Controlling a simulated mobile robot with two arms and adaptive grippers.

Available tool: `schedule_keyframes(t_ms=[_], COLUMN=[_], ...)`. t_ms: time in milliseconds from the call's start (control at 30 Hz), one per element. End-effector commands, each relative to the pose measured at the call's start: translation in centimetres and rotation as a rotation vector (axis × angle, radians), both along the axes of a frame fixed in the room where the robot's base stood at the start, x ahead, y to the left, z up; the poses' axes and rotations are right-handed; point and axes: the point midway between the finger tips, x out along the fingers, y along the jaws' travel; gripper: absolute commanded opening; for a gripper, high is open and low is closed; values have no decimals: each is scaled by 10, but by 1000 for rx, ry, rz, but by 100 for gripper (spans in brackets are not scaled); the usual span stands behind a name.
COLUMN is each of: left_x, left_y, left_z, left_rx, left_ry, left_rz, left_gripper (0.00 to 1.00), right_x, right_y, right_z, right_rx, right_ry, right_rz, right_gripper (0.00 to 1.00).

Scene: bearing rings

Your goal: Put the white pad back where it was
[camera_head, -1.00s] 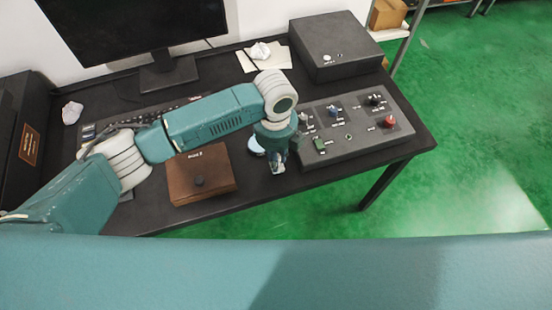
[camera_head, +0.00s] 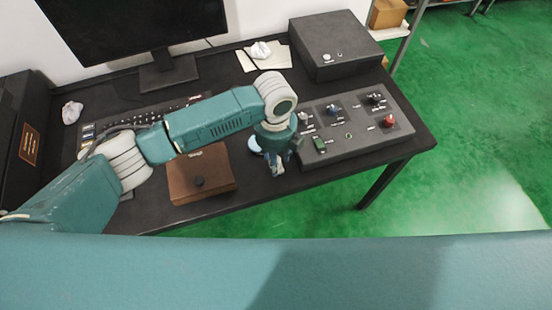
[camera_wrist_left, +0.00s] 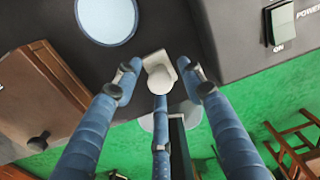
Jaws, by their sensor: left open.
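My left gripper (camera_head: 277,165) hangs near the table's front edge, between the brown box and the grey control panel. In the left wrist view its blue fingers (camera_wrist_left: 160,82) are spread apart, with nothing clearly held. White sheets (camera_head: 250,62) lie at the back. My right gripper is not in view.
The brown box with a dark knob (camera_head: 212,172) stands left of the gripper. The control panel (camera_head: 345,142) with switches and a red button is close on the right. A dark box (camera_head: 336,50), monitor (camera_head: 130,25) and keyboard (camera_head: 105,125) stand farther back. Green floor lies beyond the edge.

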Motion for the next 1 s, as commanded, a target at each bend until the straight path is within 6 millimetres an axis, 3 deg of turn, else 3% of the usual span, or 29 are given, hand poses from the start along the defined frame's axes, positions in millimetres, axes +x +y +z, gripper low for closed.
schedule_keyframes(t_ms=[500,700,1000], left_x=[1,0,0], left_y=[0,1,1], left_z=[100,114,115], left_rx=[-2,-1,-2], left_ry=[-4,-2,-1], left_rz=[1,0,1], left_gripper=[40,40,40], right_x=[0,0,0], right_y=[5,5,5], right_z=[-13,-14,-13], right_rx=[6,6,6], right_ry=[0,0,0], right_rz=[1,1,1], right_gripper=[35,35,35])
